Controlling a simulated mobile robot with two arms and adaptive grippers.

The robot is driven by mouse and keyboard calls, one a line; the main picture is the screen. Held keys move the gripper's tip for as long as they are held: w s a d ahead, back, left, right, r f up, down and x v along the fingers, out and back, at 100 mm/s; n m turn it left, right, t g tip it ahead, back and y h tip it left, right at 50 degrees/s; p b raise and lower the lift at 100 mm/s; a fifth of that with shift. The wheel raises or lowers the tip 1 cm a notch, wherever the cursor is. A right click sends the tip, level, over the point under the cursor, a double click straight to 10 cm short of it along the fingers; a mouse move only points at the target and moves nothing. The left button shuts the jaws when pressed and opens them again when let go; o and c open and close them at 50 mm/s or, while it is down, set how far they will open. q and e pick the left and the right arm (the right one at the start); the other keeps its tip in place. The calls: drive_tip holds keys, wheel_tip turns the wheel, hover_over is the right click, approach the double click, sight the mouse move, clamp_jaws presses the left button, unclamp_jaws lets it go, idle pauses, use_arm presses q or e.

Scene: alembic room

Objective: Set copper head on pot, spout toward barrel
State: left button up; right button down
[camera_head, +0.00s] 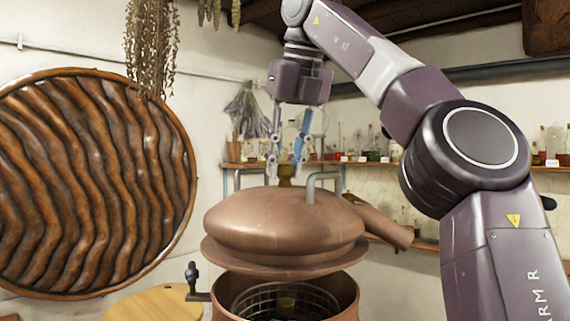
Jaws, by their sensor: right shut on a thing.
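The copper head (285,228) is a wide rounded dome with a flat rim, a small brass knob (286,173) on top and a grey bent handle or pipe. Its spout (385,225) slopes down to the right. My right gripper (285,172) comes from above and is shut on the knob. The head hangs level above the open copper pot (347,294), with a gap between its rim and the pot's mouth. A wire basket shows inside the pot. No barrel can be made out for certain. My left gripper is not in view.
A small dark tap (193,278) sticks out left of the pot. A round light wooden top (160,303) stands at lower left. A large ribbed round wooden panel (85,185) is at left. Shelves (400,163) with jars line the back wall. Dried herbs (152,45) hang above.

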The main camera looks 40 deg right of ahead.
sight(286, 178)
drive_tip(key=shift+s+a+f, duration=0.1)
drive_tip(key=shift+f, duration=1.85)
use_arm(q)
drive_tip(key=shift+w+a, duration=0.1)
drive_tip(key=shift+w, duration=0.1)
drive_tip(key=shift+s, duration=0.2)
use_arm(e)
drive_tip(key=shift+s+r, duration=0.1)
drive_tip(key=shift+r, duration=0.1)
